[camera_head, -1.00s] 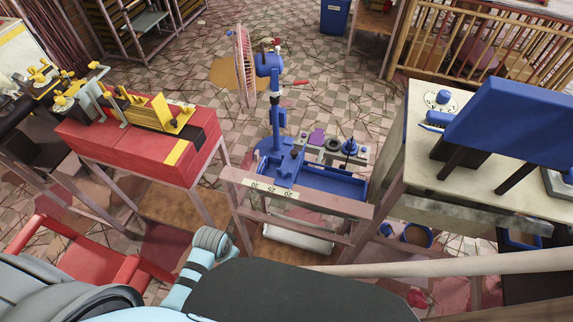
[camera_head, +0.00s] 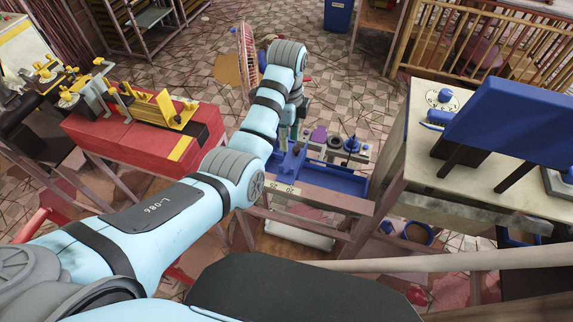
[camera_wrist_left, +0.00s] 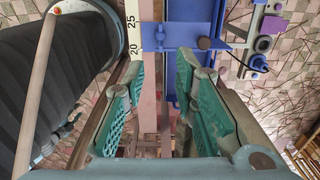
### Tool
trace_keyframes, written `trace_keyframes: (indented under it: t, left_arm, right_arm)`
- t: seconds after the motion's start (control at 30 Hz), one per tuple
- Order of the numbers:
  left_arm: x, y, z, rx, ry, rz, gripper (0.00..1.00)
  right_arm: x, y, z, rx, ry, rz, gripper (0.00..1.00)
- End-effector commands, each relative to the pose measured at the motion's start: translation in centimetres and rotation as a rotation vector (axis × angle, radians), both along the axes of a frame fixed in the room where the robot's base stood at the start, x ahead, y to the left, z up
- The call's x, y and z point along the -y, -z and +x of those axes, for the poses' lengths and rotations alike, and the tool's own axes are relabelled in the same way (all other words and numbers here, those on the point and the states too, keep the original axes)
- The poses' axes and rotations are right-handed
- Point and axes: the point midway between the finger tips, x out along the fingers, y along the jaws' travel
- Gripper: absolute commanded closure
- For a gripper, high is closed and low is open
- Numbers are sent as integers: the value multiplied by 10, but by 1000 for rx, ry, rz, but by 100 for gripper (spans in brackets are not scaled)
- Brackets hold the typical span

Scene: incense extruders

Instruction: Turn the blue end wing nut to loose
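The blue extruder stands on a wooden stand, and its blue tray (camera_head: 330,178) shows to the right of my left arm in the head view. My left arm reaches over it and hides its upright and part of its left side. In the left wrist view the blue frame (camera_wrist_left: 178,85) runs between and beyond the fingers. My right gripper is out of view.
A numbered scale strip (camera_wrist_left: 131,35) lies along the stand's edge. A red bench (camera_head: 130,140) with yellow extruder parts stands left. A table (camera_head: 470,195) with a blue panel (camera_head: 520,120) stands right. A pink-red fan (camera_head: 247,55) is behind my arm.

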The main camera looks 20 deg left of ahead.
Motion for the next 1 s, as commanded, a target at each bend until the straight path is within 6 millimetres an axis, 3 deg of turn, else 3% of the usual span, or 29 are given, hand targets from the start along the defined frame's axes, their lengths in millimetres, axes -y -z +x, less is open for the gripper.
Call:
trace_keyframes:
  t: [0.2,0.4,0.53,0.77,0.93,1.0]
  left_arm:
    - [-1,66,-1,-3,-3,1,74]
    - [-1,114,-1,-1,-4,0,74]
    - [-1,126,0,1,-5,-1,74]
    - [-1,126,0,2,-5,-1,74]
    - [-1,126,0,2,-6,0,98]
    - [-1,126,0,2,-6,0,100]
  right_arm:
    - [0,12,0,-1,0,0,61]
    - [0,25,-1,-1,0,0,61]
    - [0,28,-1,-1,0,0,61]
    - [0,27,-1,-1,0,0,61]
    - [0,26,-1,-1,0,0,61]
    - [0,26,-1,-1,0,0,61]
